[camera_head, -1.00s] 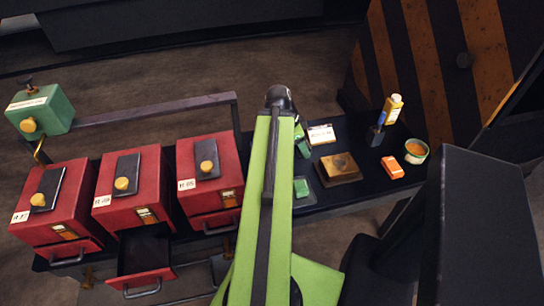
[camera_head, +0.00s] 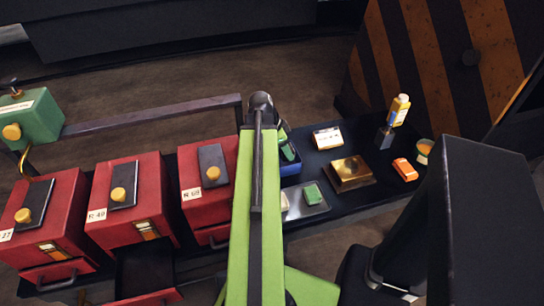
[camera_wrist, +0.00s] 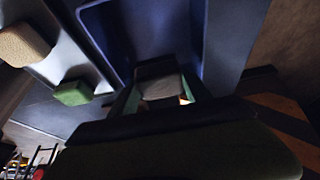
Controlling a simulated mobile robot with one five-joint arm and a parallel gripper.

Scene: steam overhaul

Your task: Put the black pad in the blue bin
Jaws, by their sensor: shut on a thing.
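In the wrist view my gripper (camera_wrist: 158,98) is shut on the black pad (camera_wrist: 158,78), a small dark block between its green fingers. The blue bin (camera_wrist: 232,35) fills the upper middle of that view, and the pad shows against its inside. I cannot tell how far the pad is above the bin floor. In the head view the bin's blue edge (camera_head: 291,169) shows just right of my arm, and the arm hides most of the gripper and the pad.
A tray (camera_head: 317,209) with a green block (camera_head: 313,195) lies beside the bin. A brass block (camera_head: 349,172), white card box (camera_head: 327,138), orange block (camera_head: 405,169) and yellow bottle (camera_head: 400,110) stand on the dark bench. Red drawer boxes (camera_head: 130,205) stand left; one drawer is open.

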